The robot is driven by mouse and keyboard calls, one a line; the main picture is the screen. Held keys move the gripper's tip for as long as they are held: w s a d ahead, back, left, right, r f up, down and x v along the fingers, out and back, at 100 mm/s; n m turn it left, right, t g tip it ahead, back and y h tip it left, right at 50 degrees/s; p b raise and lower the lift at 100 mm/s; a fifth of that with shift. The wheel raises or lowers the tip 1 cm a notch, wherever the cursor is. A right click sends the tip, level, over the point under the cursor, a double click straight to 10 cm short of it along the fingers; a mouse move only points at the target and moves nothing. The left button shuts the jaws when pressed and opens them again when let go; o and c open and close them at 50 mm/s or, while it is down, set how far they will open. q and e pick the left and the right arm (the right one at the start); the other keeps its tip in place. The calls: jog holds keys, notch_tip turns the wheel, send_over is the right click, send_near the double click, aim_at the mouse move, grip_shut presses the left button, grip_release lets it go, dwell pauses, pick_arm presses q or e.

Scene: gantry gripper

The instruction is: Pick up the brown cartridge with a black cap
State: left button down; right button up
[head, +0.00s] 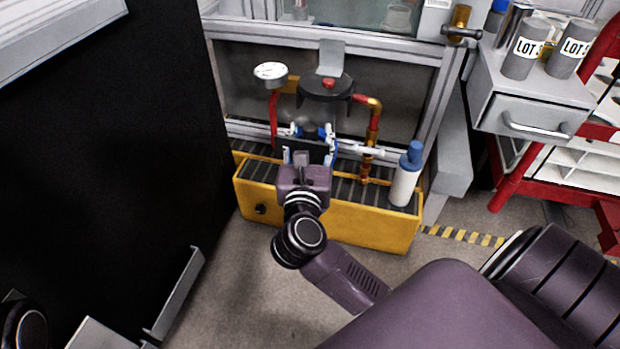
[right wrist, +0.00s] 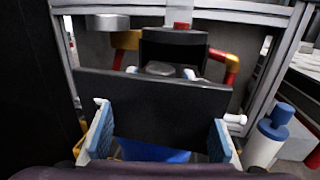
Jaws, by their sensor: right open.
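I cannot make out a brown cartridge with a black cap in either view. A white cartridge with a blue cap (head: 405,175) stands upright at the right end of the yellow stand; it also shows at the right of the right wrist view (right wrist: 268,140). My right gripper (head: 309,134) is in front of and below the black round housing (head: 326,88). Its blue-padded fingers are spread apart in the right wrist view (right wrist: 160,128). A black plate (right wrist: 150,105) hides much of the space between and beyond them. My left gripper is not in view.
The yellow stand (head: 330,222) has a dark ribbed top. Red and brass pipes (head: 372,130) and a white gauge (head: 270,72) flank the housing. A grey drawer unit (head: 530,95) with two grey canisters is at right. A black panel (head: 100,150) fills the left.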

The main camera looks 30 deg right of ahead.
grip_shut()
dwell(0.3)
jog(key=shift+r, duration=0.15)
